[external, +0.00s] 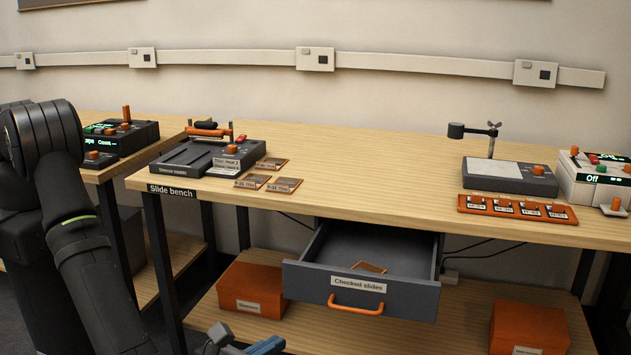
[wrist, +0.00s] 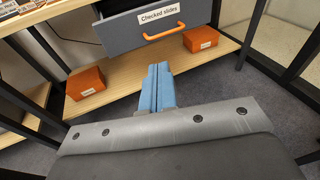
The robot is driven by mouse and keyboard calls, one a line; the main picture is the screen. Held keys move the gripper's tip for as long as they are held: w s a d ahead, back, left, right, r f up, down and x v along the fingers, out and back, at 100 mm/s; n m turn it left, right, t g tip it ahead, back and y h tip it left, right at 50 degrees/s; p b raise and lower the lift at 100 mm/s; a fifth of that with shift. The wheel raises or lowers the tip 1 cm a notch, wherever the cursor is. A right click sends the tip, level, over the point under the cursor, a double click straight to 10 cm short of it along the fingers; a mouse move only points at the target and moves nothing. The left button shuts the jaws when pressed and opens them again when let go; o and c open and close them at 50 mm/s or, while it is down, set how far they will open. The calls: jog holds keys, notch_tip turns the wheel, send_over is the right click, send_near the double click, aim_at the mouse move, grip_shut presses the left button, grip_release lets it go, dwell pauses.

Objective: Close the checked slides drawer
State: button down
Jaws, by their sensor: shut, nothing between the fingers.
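The checked slides drawer (external: 361,289) is grey with an orange handle (external: 355,306) and a white label. It hangs under the bench top and is pulled out, with its inside showing and an orange-brown slide (external: 370,268) lying in it. In the wrist view the drawer front (wrist: 150,28) is at the top, with its handle above and right of my gripper. My gripper (wrist: 157,70) has blue fingers shut together with nothing between them. In the external view the fingers (external: 245,342) show at the bottom edge, low and left of the drawer, apart from it.
Orange boxes sit on the lower shelf, one left (external: 251,289) and one right (external: 528,328). Black bench legs (external: 163,265) stand near my arm. The bench top (external: 380,170) carries a slide reader, loose slides, an orange slide tray (external: 515,208) and a white device (external: 597,180).

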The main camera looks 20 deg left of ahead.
jog(key=w+a+f+n+h, duration=0.3)
jog(key=w+a+n, duration=0.2)
jog(key=a+n, duration=0.15)
jog(key=n+g+h, duration=0.2)
jog(key=n+h, duration=0.2)
jog(key=n, duration=0.2)
send_near(289, 283)
jog(key=s+d+x, duration=0.1)
jog(key=x, duration=0.4)
jog(key=shift+w+a+r, duration=0.1)
jog(key=shift+w+r, duration=0.05)
jog(key=shift+w, duration=0.7)
jog(key=shift+w, duration=0.1)
jog(key=w, duration=2.2)
